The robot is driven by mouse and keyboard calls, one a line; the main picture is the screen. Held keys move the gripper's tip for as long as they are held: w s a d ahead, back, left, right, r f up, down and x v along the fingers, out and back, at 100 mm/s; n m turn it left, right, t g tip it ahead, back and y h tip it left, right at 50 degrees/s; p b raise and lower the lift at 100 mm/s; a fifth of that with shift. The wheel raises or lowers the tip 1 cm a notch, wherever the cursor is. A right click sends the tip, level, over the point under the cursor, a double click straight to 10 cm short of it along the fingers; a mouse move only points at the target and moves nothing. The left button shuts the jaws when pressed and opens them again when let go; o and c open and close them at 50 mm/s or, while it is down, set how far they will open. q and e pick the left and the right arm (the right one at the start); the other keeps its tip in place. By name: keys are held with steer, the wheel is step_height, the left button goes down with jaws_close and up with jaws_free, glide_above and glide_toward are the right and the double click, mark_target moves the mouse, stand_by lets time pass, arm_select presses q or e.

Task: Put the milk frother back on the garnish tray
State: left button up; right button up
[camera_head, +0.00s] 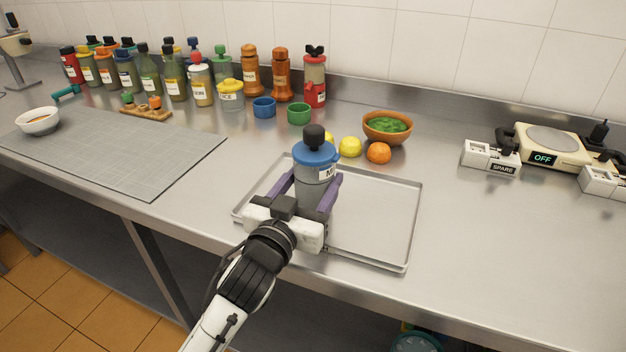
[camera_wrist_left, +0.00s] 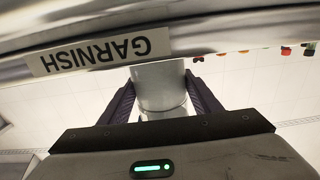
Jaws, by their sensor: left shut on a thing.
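The milk frother (camera_head: 313,178) is a grey cylinder with a blue lid and a black knob, standing upright. My left gripper (camera_head: 309,194) is shut around its body, one purple finger on each side. The frother's grey body also shows between the fingers in the left wrist view (camera_wrist_left: 158,86). The garnish tray (camera_head: 385,232) is a shallow metal tray on the counter, and the frother is over its left part. The tray's GARNISH label (camera_wrist_left: 100,51) shows upside down in the wrist view. The frother's base is hidden, so I cannot tell whether it touches the tray.
Lemons (camera_head: 350,147), an orange (camera_head: 379,153) and a bowl of greens (camera_head: 387,127) stand behind the tray. A grey cutting mat (camera_head: 120,150) lies left, with several bottles behind it. A scale (camera_head: 550,146) and a SPARE holder (camera_head: 490,158) stand right. The tray's right part is clear.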

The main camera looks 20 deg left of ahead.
arm_select(q)
steer(key=o, duration=1.4)
steer(key=shift+f, duration=0.1)
steer(key=shift+r, duration=0.3)
steer(key=s, duration=0.5)
steer(key=s+b, duration=0.1)
steer(key=s, duration=0.5)
steer(key=shift+s+a+f, duration=0.1)
steer(key=shift+a+f, duration=0.05)
steer(key=shift+s, duration=0.4)
